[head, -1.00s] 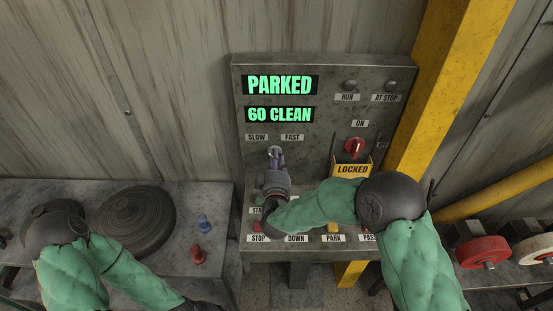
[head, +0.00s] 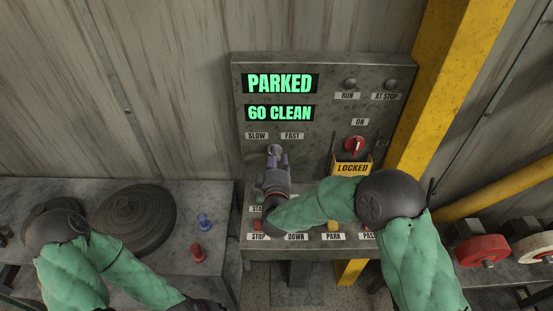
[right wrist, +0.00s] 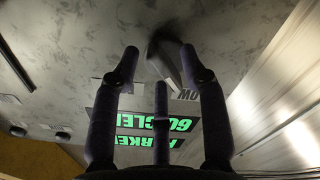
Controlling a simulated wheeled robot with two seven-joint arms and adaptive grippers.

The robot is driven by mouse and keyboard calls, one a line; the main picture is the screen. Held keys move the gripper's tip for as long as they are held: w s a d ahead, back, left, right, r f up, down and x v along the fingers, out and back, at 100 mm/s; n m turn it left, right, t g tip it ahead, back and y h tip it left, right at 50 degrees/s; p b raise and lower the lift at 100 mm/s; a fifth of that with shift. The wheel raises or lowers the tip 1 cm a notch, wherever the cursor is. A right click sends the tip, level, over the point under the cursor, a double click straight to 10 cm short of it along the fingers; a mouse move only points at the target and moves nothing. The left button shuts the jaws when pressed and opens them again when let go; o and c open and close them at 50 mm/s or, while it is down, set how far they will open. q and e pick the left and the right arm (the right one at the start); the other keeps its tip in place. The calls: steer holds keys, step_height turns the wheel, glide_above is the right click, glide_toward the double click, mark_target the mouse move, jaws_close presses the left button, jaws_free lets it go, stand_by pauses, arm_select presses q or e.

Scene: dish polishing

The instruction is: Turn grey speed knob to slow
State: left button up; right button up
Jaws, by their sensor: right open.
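The grey speed knob (head: 274,148) sits on the upright panel below the SLOW (head: 257,136) and FAST (head: 292,136) labels. My right gripper (head: 278,157) is at the knob from below and partly covers it, so its setting is hard to read. In the right wrist view the open fingers (right wrist: 160,58) stand apart, with the dark grey knob (right wrist: 172,62) between and beyond their tips. I cannot tell whether they touch it. Of my left arm only the sleeve and dark wrist show; its gripper is outside the head view.
The displays (head: 279,83) read PARKED and 60 CLEAN. A red switch (head: 354,146) and yellow LOCKED guard (head: 352,169) are right of the knob. Buttons line the lower ledge under my arm. Blue (head: 205,222) and red (head: 198,253) pegs stand on the left bench.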

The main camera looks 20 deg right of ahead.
steer(key=v, duration=1.2)
stand_by(0.3)
